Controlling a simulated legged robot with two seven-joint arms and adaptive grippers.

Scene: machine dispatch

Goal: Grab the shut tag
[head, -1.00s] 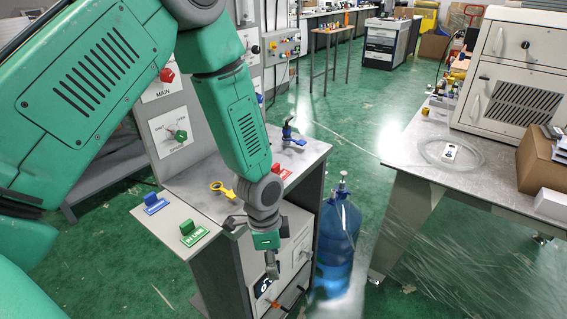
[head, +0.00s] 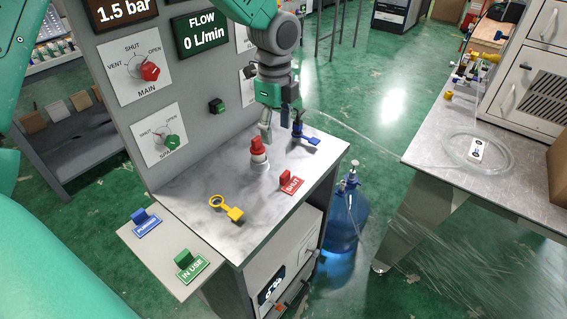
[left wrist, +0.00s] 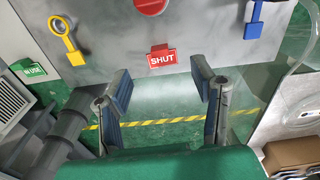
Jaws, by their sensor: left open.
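The red SHUT tag (head: 291,183) lies flat on the grey tabletop of the panel stand, near its right front edge, with a raised red grip block on it. My left gripper (head: 275,124) hangs over the back part of that tabletop, apart from the tag in the head view. In the left wrist view the gripper (left wrist: 162,82) is open and empty, and the SHUT tag (left wrist: 162,58) appears just beyond its fingertips, roughly centred between them. My right gripper does not show.
A red knob on a white base (head: 259,152), a yellow key-like piece (head: 227,208) and a blue-handled piece (head: 304,137) stand around the tag. The blue PURGE tag (head: 146,222) and green IN USE tag (head: 191,265) lie on a side shelf. A gauge panel rises behind.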

